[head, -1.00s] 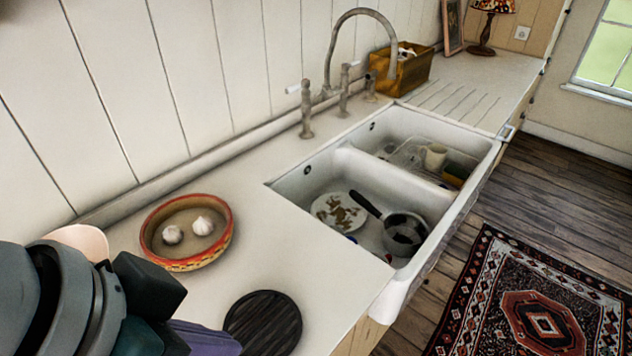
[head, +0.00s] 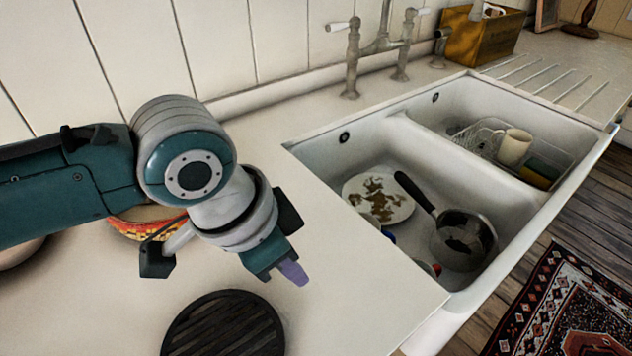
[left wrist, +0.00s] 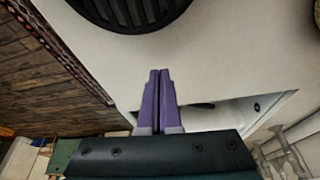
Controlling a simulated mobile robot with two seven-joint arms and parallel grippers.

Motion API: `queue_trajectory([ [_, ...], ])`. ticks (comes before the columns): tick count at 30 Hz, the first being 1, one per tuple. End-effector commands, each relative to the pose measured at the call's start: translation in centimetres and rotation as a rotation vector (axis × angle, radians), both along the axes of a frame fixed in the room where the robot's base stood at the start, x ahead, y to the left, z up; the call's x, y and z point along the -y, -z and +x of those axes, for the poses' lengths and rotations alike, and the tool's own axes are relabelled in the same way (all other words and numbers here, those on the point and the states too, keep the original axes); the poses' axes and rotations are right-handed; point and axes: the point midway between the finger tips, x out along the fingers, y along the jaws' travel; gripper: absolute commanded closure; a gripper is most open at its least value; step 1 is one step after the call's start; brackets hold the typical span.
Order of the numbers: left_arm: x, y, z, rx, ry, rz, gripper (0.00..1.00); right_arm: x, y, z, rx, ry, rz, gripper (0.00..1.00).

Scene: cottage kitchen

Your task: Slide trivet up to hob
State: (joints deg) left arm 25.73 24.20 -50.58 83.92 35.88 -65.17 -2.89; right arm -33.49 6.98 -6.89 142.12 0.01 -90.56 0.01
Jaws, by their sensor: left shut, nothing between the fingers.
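The trivet (head: 224,325) is a dark, round, slatted disc lying flat on the pale counter, cut by the bottom edge of the head view. It also shows at the top of the left wrist view (left wrist: 130,12). My left gripper (head: 294,272) is above the counter, between the trivet and the sink, apart from the trivet. In the left wrist view its purple fingers (left wrist: 158,100) are together with nothing between them, and the trivet lies beyond their tips. The hob is not in view. My right gripper is not in view.
The double sink (head: 300,150) holds a dirty plate (head: 379,198), a pan (head: 463,240) and a mug (head: 514,147). A red and yellow bowl (head: 140,226) is partly hidden behind my left arm. The counter (head: 350,300) between trivet and sink is clear.

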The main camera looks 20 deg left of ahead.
Motion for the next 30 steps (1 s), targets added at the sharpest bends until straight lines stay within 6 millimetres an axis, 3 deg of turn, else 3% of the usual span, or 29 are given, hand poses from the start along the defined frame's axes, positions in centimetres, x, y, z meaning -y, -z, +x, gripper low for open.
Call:
queue_trajectory([
  [1, 0.3, 1.4, 0.2, -0.002, -0.001, 0.000, 1.00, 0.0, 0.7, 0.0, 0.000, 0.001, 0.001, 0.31],
  [4, 0.8, 3.2, 0.7, -0.002, -0.001, 0.000, 1.00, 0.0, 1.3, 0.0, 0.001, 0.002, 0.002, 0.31],
  [6, -0.2, 2.5, -0.2, -0.003, 0.000, 0.004, 1.00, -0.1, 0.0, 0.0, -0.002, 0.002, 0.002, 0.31],
  [12, -1.7, 2.7, -1.8, 0.000, 0.001, 0.002, 1.00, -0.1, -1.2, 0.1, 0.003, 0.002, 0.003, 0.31],
  [26, -2.1, 2.8, -2.2, 0.000, 0.001, 0.000, 1.00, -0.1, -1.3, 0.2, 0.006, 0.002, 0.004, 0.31],
  [30, -2.7, 2.5, -2.9, -0.002, 0.000, 0.002, 1.00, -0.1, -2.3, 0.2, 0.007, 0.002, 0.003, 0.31],
])
